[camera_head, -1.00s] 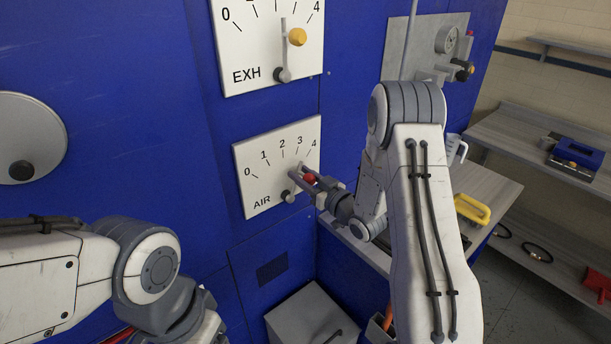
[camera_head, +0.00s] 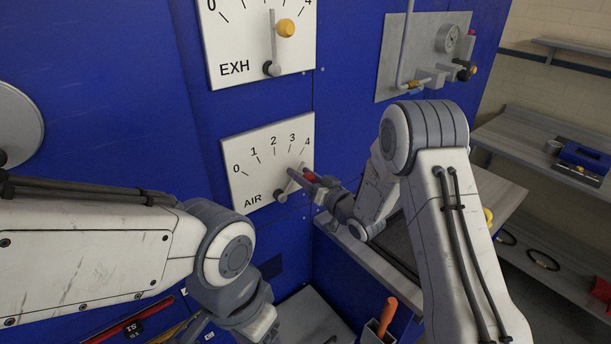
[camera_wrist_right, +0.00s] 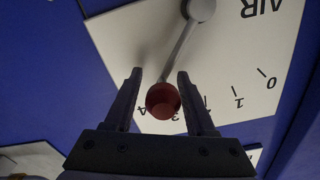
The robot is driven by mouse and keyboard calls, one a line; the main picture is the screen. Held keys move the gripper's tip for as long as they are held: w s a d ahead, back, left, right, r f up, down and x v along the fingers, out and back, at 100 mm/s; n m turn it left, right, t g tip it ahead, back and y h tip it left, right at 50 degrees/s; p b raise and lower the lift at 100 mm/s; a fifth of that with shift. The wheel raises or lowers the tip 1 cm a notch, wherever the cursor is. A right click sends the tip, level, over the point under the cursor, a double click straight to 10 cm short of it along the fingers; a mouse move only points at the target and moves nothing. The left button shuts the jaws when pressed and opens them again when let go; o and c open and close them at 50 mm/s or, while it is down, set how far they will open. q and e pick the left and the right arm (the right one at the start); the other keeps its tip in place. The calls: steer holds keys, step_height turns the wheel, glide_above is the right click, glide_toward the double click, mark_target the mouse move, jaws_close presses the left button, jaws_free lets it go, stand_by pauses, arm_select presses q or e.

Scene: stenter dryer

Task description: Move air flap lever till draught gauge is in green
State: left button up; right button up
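The air flap lever (camera_head: 291,181) is on the white AIR plate (camera_head: 240,150), its tip pointing up right near the 4 mark. Its red knob (camera_wrist_right: 163,101) sits between the two dark fingers of my right gripper (camera_wrist_right: 161,95) in the wrist view. The fingers stand apart with a gap showing beside the knob. In the head view the right gripper (camera_head: 309,180) is at the lever's end. My left gripper is out of frame.
The EXH plate (camera_head: 235,40) with a yellow-knobbed lever (camera_head: 286,28) is above the AIR plate. A bench edge (camera_head: 365,262) lies below my right arm. A holder with an orange handle (camera_head: 388,312) is at bottom. Shelves stand at right.

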steer(key=shift+o, duration=0.3)
steer(key=shift+a, duration=0.1)
steer(key=shift+s, duration=0.1)
steer(key=shift+s+f, duration=0.1)
steer(key=shift+s, duration=0.05)
steer(key=b+v, duration=0.3)
steer(key=v, duration=0.7)
